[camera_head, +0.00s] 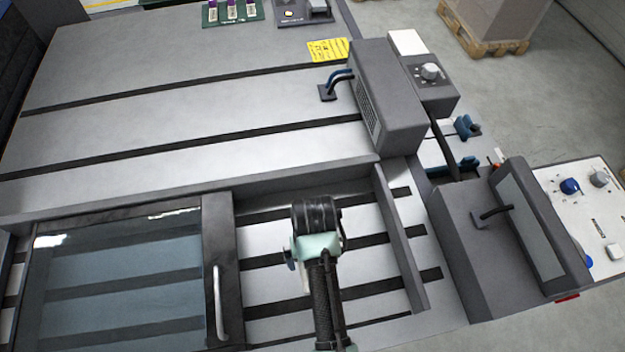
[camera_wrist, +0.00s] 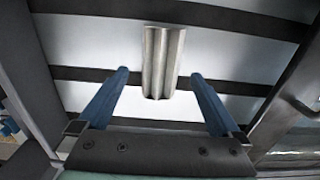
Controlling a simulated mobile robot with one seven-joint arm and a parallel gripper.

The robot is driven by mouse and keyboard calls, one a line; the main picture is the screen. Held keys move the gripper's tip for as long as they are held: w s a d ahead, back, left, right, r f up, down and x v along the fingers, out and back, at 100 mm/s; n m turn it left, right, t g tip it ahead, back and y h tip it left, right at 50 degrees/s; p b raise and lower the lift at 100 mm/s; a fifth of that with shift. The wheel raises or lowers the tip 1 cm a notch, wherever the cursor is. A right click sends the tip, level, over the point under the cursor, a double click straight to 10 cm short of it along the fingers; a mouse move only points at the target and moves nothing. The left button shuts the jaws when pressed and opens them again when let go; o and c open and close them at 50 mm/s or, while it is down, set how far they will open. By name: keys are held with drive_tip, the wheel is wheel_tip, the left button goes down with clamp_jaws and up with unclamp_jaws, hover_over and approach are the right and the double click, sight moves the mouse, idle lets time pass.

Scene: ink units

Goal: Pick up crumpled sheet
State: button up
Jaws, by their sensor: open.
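The crumpled sheet (camera_wrist: 161,62) shows in the wrist view as a pale, folded, upright strip over the light bed with dark slots. My gripper (camera_wrist: 160,80) is open, with its two blue fingers spread to either side of the sheet's lower end. Nothing is visibly held between the fingers, and I cannot tell how far the sheet is from them in depth. In the head view my gripper (camera_head: 311,285) is over the slotted bed inside the framed opening. The sheet is hidden there behind my arm.
A sliding window panel (camera_head: 120,285) with a pale handle (camera_head: 218,303) borders the opening on the left. A grey wall (camera_head: 400,240) bounds it on the right. A dark grey unit (camera_head: 388,95) stands behind, and a control panel (camera_head: 590,205) is at the far right.

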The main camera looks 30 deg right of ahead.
wheel_tip(320, 180, down, 4)
drive_tip(key=shift+a+r, duration=0.1)
drive_tip(key=shift+r, duration=0.15)
drive_tip(key=shift+r, duration=0.1)
drive_tip(key=c, duration=1.3)
